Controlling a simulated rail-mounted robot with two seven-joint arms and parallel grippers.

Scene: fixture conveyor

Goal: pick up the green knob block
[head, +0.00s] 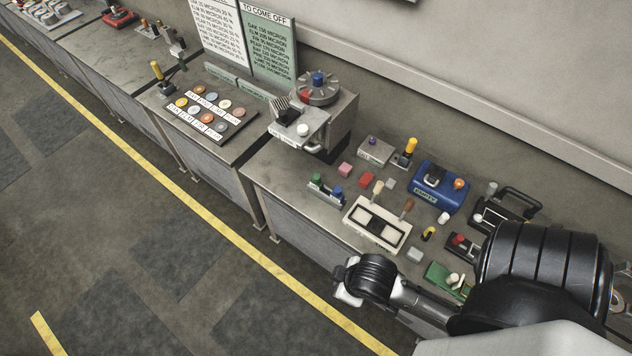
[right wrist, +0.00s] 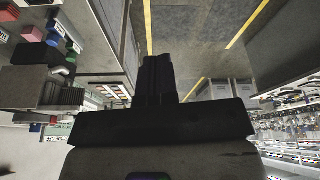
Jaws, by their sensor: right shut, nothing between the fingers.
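The green knob block (head: 317,179) stands at the front left of the fixture table, beside a similar block with a blue knob (head: 337,193). Both sit upright on a small grey base. My right arm comes in from the right in the head view, and its wrist hangs in front of the table edge, apart from the block; the fingers are not clear there. In the right wrist view my right gripper (right wrist: 158,76) is shut and empty, with its fingertips over the floor. My left gripper is not in view.
A white slotted fixture (head: 351,229) stands right of the knob blocks. Pink (head: 345,169) and red (head: 366,180) blocks lie behind them. A blue fixture (head: 455,205) and a green one (head: 435,273) are further right. A grey dial machine (head: 341,119) stands behind left. The floor in front is clear.

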